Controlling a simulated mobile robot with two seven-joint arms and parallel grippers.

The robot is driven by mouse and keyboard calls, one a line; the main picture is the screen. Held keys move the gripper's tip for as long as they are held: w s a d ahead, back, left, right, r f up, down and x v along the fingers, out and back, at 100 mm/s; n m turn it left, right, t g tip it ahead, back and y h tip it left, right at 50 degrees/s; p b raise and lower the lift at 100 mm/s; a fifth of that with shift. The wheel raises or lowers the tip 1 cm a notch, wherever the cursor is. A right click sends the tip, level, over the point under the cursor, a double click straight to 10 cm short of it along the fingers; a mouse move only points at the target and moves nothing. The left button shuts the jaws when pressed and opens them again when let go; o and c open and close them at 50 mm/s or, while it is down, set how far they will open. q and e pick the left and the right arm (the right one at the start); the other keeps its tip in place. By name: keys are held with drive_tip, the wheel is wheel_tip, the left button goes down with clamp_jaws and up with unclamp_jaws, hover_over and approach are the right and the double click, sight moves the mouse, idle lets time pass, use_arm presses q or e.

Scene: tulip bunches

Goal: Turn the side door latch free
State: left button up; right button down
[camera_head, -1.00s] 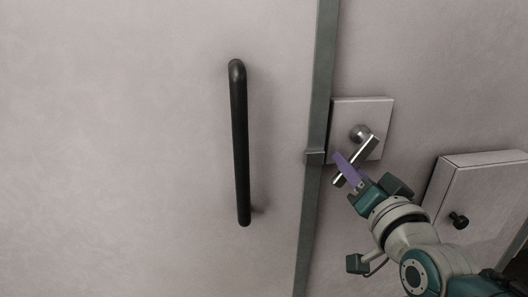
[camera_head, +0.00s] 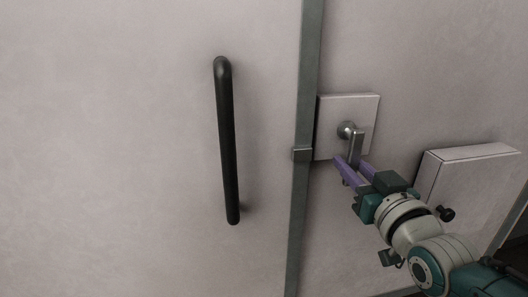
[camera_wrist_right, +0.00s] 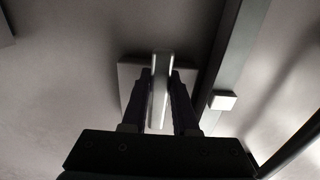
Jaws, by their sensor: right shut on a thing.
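The latch lever (camera_head: 355,147) is a silver handle on a square pale plate (camera_head: 329,112), right of the door edge in the head view. It points nearly straight down from its round pivot. My right gripper (camera_head: 355,166) has its purple fingers on either side of the lever's lower part and is shut on it. In the right wrist view the lever (camera_wrist_right: 160,85) runs between the two dark fingers, with the plate (camera_wrist_right: 130,78) behind it. The side door (camera_head: 110,150) lies flush along the grey frame strip. My left gripper is out of view.
A long black pull handle (camera_head: 227,145) stands out from the door on the left. A pale box with a black knob (camera_head: 446,213) juts out at the right, close to my right arm.

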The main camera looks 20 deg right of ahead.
idle(0.3)
drive_tip(key=c, duration=0.7)
unclamp_jaws()
drive_tip(key=p+v, duration=0.1)
drive_tip(key=v, duration=0.9)
drive_tip(key=shift+d, duration=0.15)
